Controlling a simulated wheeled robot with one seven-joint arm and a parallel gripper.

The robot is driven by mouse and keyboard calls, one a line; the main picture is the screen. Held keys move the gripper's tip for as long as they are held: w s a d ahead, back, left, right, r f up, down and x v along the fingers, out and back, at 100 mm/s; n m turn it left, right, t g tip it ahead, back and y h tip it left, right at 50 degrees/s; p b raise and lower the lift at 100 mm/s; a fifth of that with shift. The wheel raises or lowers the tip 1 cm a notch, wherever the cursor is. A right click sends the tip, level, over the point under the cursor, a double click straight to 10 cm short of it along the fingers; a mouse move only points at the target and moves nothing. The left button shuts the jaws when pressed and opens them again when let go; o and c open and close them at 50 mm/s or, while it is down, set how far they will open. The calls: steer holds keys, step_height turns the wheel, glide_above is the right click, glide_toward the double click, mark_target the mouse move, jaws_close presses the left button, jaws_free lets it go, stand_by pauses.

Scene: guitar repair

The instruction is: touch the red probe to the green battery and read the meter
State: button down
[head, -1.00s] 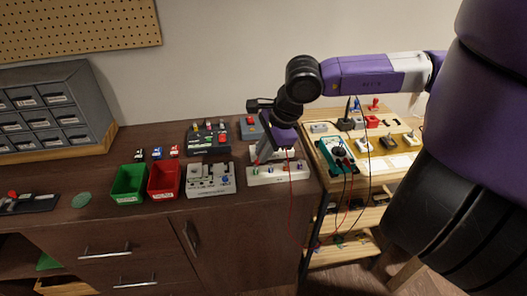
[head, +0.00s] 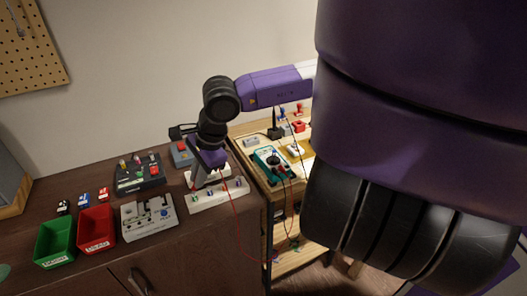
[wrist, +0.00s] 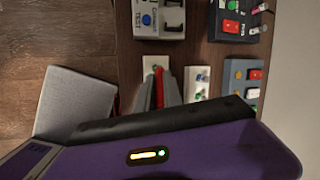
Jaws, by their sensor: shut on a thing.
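My gripper (head: 203,180) points down at the white battery strip (head: 232,194), near its left half. In the wrist view its grey fingers (wrist: 157,98) are shut on the red probe (wrist: 159,90), and a red lead hangs from the gripper toward the meter. The strip carries several small coloured batteries. A green one (head: 195,198) sits at its left end; a green spot also shows just past the fingertips in the wrist view. I cannot tell whether the probe tip touches it. The teal multimeter (head: 259,157) lies on the wooden shelf unit to the right; its display is not readable.
A green bin (head: 54,243), a red bin (head: 97,229) and a grey test box (head: 135,224) stand left of the strip. A dark rack (head: 140,184) and a grey box with a red top (head: 182,158) stand behind. The lead hangs past the bench edge.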

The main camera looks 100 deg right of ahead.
stand_by(0.4)
steer(key=shift+r+p, duration=0.6)
steer(key=shift+r, duration=2.4)
